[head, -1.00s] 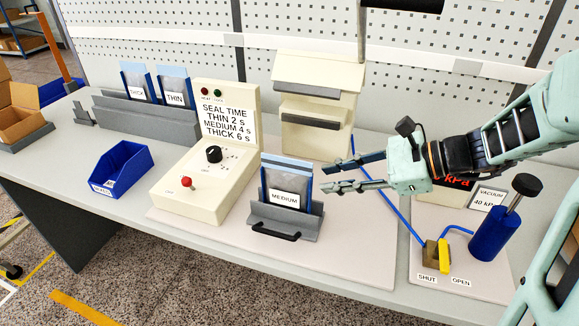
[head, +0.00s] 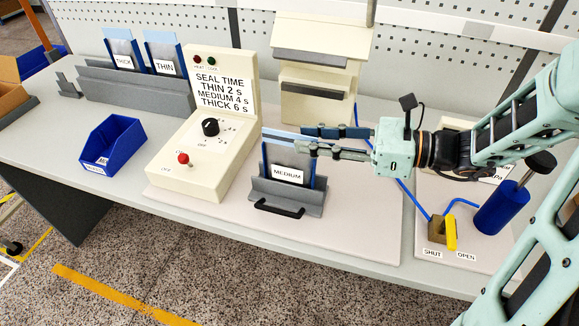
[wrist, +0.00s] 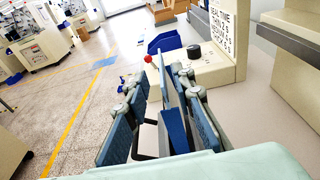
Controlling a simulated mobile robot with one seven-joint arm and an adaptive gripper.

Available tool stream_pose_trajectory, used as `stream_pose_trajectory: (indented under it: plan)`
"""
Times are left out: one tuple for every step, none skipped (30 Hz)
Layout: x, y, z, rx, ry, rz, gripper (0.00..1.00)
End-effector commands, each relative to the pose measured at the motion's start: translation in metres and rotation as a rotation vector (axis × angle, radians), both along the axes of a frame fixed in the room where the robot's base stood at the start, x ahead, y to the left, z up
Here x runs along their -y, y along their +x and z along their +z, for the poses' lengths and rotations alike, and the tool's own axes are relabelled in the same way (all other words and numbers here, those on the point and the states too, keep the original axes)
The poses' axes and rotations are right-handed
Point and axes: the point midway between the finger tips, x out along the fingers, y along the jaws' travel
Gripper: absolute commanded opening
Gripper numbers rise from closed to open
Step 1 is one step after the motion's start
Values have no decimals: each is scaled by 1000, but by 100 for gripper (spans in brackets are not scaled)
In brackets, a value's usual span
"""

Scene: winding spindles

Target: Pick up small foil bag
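A grey foil bag with a blue-edged top (head: 283,154) stands upright in a grey holder (head: 287,196) labelled MEDIUM, at the middle of the bench. My gripper (head: 302,139) is at the bag's upper right edge in the head view, its fingers apart. In the wrist view, the blue and grey edge of the bag or its holder (wrist: 172,100) lies between the spread fingers of the gripper (wrist: 163,85). I cannot tell whether either finger touches it. Two similar bags, labelled THICK (head: 124,50) and THIN (head: 164,52), stand in a grey rack at the back left.
The cream seal-time control box (head: 200,155) with a red knob stands left of the holder. A cream machine (head: 318,90) is behind. A blue bin (head: 113,147) sits at left. A yellow-handled valve (head: 450,234) and blue cylinder (head: 502,208) are at right.

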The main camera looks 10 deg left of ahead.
Motion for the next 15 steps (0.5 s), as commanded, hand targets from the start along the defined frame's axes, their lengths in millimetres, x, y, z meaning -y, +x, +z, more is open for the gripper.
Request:
stream_pose_trajectory:
  plan:
    - [-7,0,0,1,0,3,23]
    - [-12,1,-1,0,0,3,23]
    - [-18,2,-1,0,0,4,23]
    - [-23,3,-1,-1,0,4,23]
    - [-28,3,-1,-1,-1,4,23]
    - [-33,4,-2,-1,0,4,23]
    - [-37,4,-3,0,0,3,23]
    - [-40,5,-3,-1,-1,3,23]
    - [-43,5,-4,-1,-1,3,23]
    - [-45,5,-4,0,0,2,23]
    - [-46,5,-4,0,0,2,23]
    - [-47,5,-4,0,0,1,23]
    - [-47,6,-4,0,0,0,23]
    - [-47,6,-4,0,0,0,23]
    - [-47,6,-4,0,0,0,23]
